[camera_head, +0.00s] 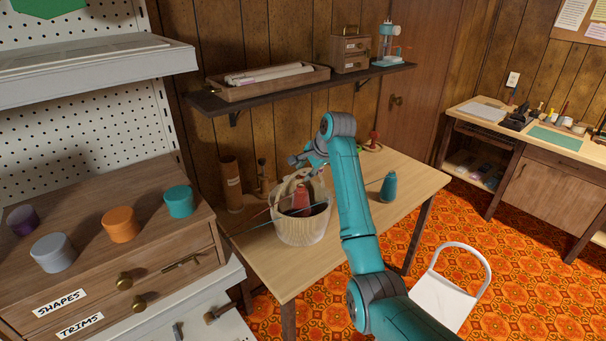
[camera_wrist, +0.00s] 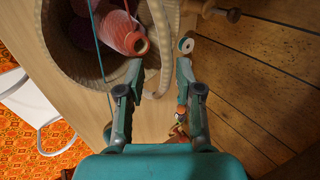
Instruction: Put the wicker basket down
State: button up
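The wicker basket (camera_head: 300,230) is pale and woven, upright over the near part of the wooden table (camera_head: 262,262). Whether its base touches the tabletop is hard to tell. It holds a red cone of thread (camera_head: 301,199) and other yarn. In the wrist view the basket (camera_wrist: 62,48) fills the upper left, with a pink thread cone (camera_wrist: 125,38) inside. My gripper (camera_head: 301,160) is at the basket's top, by its handle. In the wrist view my gripper's fingers (camera_wrist: 157,68) are spread wide, with the pale handle passing between them and visible gaps beside it.
A teal thread cone (camera_head: 389,187) stands on the table to the right of my arm. Brown cylinders (camera_head: 231,185) stand behind the basket on the left. A wall shelf (camera_head: 300,91) hangs above. A drawer cabinet (camera_head: 120,255) is at the left and a white chair (camera_head: 452,285) at the right.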

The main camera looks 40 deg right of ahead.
jog(key=v, duration=0.9)
jog(key=shift+r, duration=0.15)
jog(key=shift+s, duration=0.15)
